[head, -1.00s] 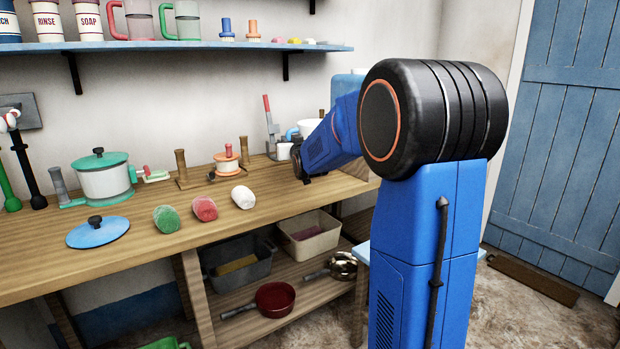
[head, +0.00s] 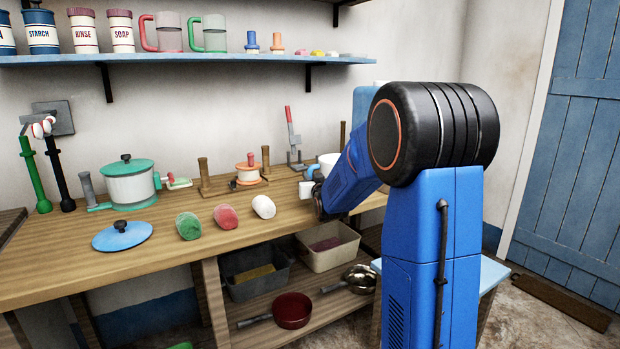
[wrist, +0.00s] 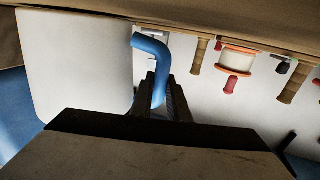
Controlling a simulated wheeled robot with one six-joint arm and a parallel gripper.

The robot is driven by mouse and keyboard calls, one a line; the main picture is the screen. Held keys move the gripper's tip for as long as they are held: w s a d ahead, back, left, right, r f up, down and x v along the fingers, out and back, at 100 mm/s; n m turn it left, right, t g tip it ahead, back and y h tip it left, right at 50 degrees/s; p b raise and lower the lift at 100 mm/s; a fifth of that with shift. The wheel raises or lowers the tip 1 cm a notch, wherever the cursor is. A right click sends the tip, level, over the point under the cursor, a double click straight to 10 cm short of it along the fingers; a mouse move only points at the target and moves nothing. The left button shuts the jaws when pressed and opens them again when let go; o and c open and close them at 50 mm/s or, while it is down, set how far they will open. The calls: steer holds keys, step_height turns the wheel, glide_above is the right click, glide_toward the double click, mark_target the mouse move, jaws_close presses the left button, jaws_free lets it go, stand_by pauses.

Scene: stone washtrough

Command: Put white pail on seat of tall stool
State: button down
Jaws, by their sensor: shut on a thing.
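The white pail (head: 329,161) is at the right end of the bench in the head view, partly hidden behind my forearm, with its blue handle (head: 311,172) to the left. In the wrist view the pail (wrist: 80,65) fills the upper left, and its blue handle (wrist: 151,47) runs down between the two dark fingers of my gripper (wrist: 163,92), which are shut on it. Whether the pail touches the bench is hidden. A light-blue flat top (head: 492,272), likely the stool seat, shows low behind my arm; most of it is covered.
The wooden bench (head: 150,250) holds a green-lidded pot (head: 131,185), a blue lid (head: 122,236), three coloured rolls (head: 226,216) and an orange-white spool (head: 248,173). Bins and pans stand on its lower shelf. A blue wall shelf (head: 200,60) holds jars and mugs.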

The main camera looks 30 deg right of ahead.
steer(key=shift+f, duration=0.1)
steer(key=c, duration=1.7)
jaws_free()
steer(key=shift+f, duration=0.1)
steer(key=shift+v, duration=8.75)
